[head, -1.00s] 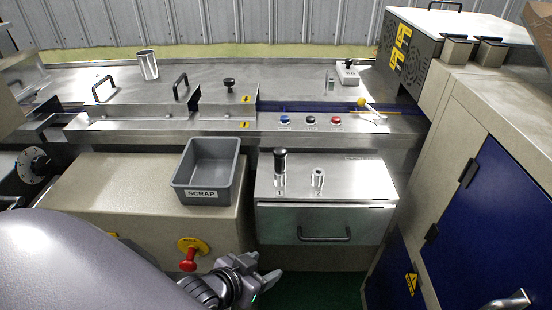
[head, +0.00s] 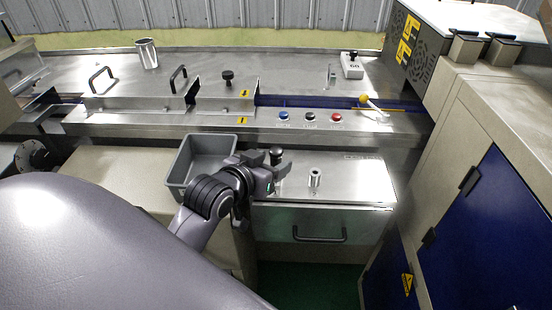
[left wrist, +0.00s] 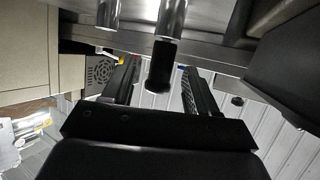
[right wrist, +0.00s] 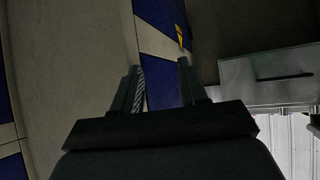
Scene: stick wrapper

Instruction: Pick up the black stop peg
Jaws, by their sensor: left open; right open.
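The black stop peg (head: 276,153) stands upright on the steel-topped cabinet, and in the head view my left gripper hides its lower part. My left gripper (head: 280,166) is open at the peg's black grip. In the left wrist view the picture is upside down, and the peg (left wrist: 160,68) hangs between the two open fingers (left wrist: 159,72), its bright shaft above the black grip. I cannot tell whether a finger touches it. My right gripper (right wrist: 160,72) is open and empty, seen only in the right wrist view.
The grey scrap bin (head: 172,175) is just left of my left gripper. A short bright metal post (head: 315,178) stands right of the peg. Behind lie a rail with blue, black and red buttons (head: 310,117) and a metal cup (head: 147,54). The cabinet top's right part is clear.

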